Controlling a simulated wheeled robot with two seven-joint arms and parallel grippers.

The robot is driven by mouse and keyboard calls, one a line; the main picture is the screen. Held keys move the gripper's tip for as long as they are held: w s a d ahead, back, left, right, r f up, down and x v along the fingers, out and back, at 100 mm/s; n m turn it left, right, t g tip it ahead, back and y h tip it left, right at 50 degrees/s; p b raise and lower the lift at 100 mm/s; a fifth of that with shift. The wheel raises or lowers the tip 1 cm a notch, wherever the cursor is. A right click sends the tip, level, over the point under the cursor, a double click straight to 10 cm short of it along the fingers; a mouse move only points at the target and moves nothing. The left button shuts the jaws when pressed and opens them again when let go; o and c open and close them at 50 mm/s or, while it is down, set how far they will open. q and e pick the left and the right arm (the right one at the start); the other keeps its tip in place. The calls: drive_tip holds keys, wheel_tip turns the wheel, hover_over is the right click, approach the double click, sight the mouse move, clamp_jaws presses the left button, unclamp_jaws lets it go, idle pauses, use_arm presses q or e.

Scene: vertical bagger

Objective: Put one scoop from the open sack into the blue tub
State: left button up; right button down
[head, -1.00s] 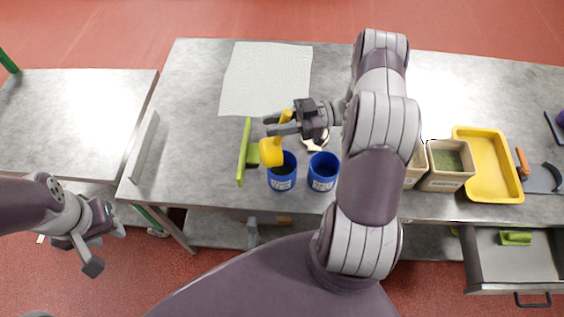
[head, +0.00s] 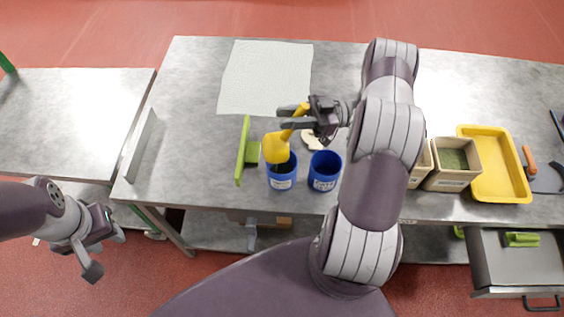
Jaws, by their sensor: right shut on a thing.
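My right gripper (head: 300,118) is shut on the yellow scoop (head: 277,147), whose head is tilted over the mouth of the left blue tub (head: 282,182). The scoop's contents cannot be made out. A second blue tub (head: 324,175) stands just to the right. My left gripper (head: 107,247) hangs empty and open in front of the bench, at the left.
A green stand (head: 244,155) is close left of the left tub. A pale mat (head: 265,78) lies behind. The left of the bench is clear.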

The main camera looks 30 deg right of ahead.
drive_tip(key=shift+s+d+f+b, duration=0.1)
drive_tip(key=shift+d+f+b, duration=0.05)
drive_tip(key=shift+d+b, duration=0.15)
drive_tip(key=shift+d+y, duration=0.25)
drive_tip(key=shift+y, duration=0.15)
drive_tip(key=shift+d, duration=0.2)
drive_tip(key=a+r+p, duration=0.1)
drive_tip(key=a+r+h+p, duration=0.1)
drive_tip(key=p, duration=0.1)
drive_tip(key=shift+w+a, duration=0.2)
drive_tip(key=a+h+p, duration=0.1)
drive_tip(key=a, duration=0.1)
drive_tip(key=a+f+h+p, duration=0.1)
drive_tip(key=p, duration=0.1)
drive_tip(key=w+a+g+h+p, duration=0.1)
drive_tip(key=a+h, duration=0.1)
drive_tip(key=shift+w+a+f, duration=0.1)
drive_tip(key=shift+a+f, duration=0.2)
drive_tip(key=shift+f, duration=0.05)
